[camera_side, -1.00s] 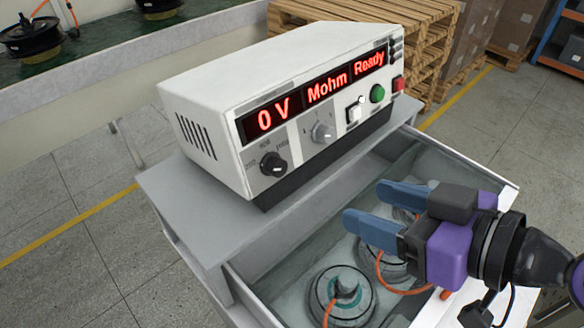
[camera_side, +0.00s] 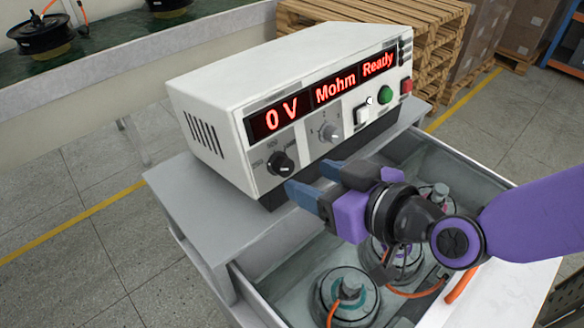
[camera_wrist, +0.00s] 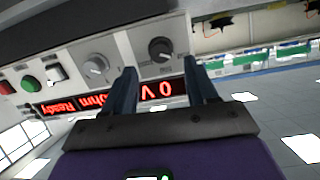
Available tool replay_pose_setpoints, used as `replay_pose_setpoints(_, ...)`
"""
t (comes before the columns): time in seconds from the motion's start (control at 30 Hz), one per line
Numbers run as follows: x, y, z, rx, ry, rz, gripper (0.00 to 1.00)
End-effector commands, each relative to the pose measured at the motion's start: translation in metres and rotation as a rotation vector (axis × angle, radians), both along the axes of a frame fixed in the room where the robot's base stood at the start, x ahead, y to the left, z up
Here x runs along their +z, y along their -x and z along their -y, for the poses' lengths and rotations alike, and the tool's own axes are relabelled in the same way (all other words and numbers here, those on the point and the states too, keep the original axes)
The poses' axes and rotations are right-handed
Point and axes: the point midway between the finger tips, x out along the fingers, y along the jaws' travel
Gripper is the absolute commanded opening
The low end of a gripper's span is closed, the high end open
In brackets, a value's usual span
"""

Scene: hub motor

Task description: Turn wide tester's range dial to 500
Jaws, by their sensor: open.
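The wide tester (camera_side: 215,85) is a white box on a grey stand, its red display reading "0 V", "Mohm" and "Ready". Its range dial (camera_side: 281,164) is a black knob at the lower left of the front, with small range marks around it. In the wrist view the dial (camera_wrist: 160,50) shows ahead of the jaws, upside down. A grey dial (camera_side: 329,132) sits to its right. My gripper (camera_side: 312,182) is open and empty, in front of the panel, slightly below and right of the range dial. Its blue fingers appear apart from the dial.
A green button (camera_side: 385,94), a white switch (camera_side: 362,113) and a red button (camera_side: 406,86) are on the panel's right. Below my gripper is an open drawer (camera_side: 235,283) holding hub motors (camera_side: 346,297) with orange cables. Wooden pallets (camera_side: 420,40) stand behind.

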Motion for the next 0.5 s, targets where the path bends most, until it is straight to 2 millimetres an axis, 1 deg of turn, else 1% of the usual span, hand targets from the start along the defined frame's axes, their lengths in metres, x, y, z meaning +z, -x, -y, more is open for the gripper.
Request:
replay_pose_setpoints(0.03, -0.005, -0.007, -0.005, -0.002, 0.001, 0.0, 0.58)
replay_pose_setpoints(0.2, -0.014, -0.025, -0.022, -0.002, 0.0, 0.0, 0.58)
replay_pose_setpoints(0.33, -0.02, -0.034, -0.031, -0.001, 0.001, -0.001, 0.58)
replay_pose_setpoints(0.5, -0.023, -0.04, -0.038, -0.001, 0.0, 0.0, 0.58)
